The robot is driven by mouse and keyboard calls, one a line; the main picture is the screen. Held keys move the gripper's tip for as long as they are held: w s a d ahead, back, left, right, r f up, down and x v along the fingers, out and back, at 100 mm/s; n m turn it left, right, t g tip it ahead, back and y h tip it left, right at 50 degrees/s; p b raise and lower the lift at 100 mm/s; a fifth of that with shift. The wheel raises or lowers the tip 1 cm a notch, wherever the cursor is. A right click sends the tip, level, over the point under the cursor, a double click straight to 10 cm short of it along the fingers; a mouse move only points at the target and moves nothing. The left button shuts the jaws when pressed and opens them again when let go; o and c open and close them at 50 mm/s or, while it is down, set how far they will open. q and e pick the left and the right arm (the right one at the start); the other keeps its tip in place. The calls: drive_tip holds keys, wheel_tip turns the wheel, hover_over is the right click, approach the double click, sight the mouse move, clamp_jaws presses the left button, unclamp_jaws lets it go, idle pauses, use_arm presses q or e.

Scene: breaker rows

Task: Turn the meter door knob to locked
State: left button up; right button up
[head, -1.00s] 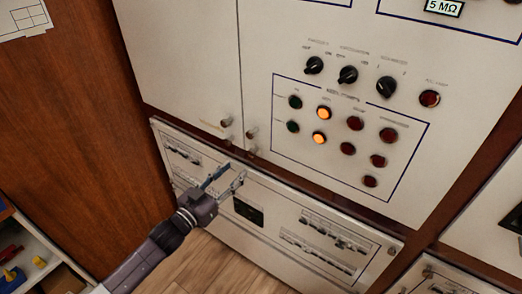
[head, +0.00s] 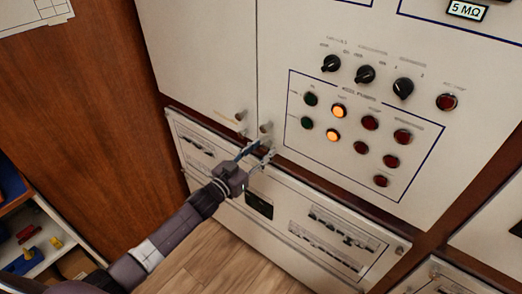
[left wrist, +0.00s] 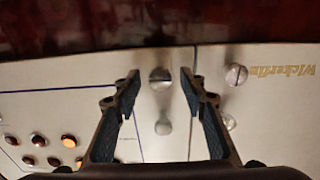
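The meter door (head: 300,175) is the pale panel with lamps and dials. At its lower left corner is a metal pull (head: 266,128), with a small round slotted knob just below it, mostly hidden by my fingers in the head view. In the left wrist view, which looks upside down, the slotted knob (left wrist: 160,78) shows between my fingertips, with the pull (left wrist: 163,127) below it in the picture. My left gripper (head: 263,150) is open and points at the knob; contact is not visible. My right gripper is not in view.
The adjoining left door (head: 200,60) has its own pull (head: 241,115), close to my left finger; its slotted knob (left wrist: 236,74) shows in the wrist view. A lower panel (head: 300,225) lies beneath. A shelf (head: 35,240) with small items is at lower left.

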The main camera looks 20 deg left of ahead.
use_arm(q)
clamp_jaws()
idle(0.3)
drive_tip(key=m+b, duration=0.1)
drive_tip(key=m, duration=0.3)
drive_tip(key=m+b, duration=0.1)
drive_tip(key=m, duration=0.3)
drive_tip(key=shift+m, duration=0.3)
drive_tip(key=m+b, duration=0.1)
drive_tip(key=m, duration=0.3)
drive_tip(key=shift+m+b, duration=0.3)
drive_tip(key=shift+b, duration=0.05)
drive_tip(key=shift+m+b, duration=0.65)
drive_tip(key=shift+m, duration=1.55)
